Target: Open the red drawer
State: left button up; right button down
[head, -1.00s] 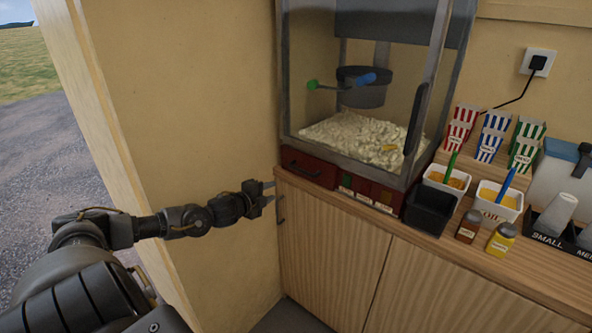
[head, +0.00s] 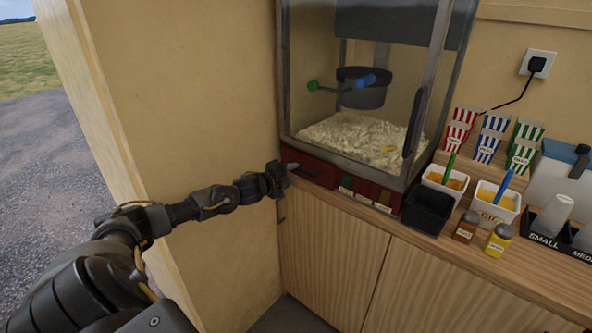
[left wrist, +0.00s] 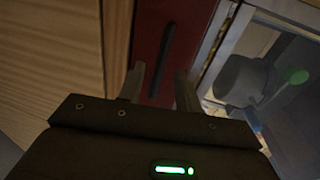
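The red drawer (head: 318,176) is in the base of the popcorn machine, at its left end, and looks shut. It also shows in the left wrist view (left wrist: 189,32), with a dark bar handle (left wrist: 169,50) on its front. My left gripper (head: 290,166) is at the left part of the drawer front. In the left wrist view its two fingers (left wrist: 160,88) are apart, with the lower end of the handle in line between them. I cannot tell whether they touch the handle. My left gripper hides part of the drawer's left end. My right gripper is not in view.
The popcorn machine (head: 437,110) stands on a wooden counter (head: 335,217). A black bin (head: 428,212), white tubs and two shakers stand to its right. A cupboard handle (head: 281,207) is just below my left gripper. The wall is close on the left.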

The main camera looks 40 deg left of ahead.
pick_arm(q)
jog(key=shift+x, duration=1.35)
grip_shut()
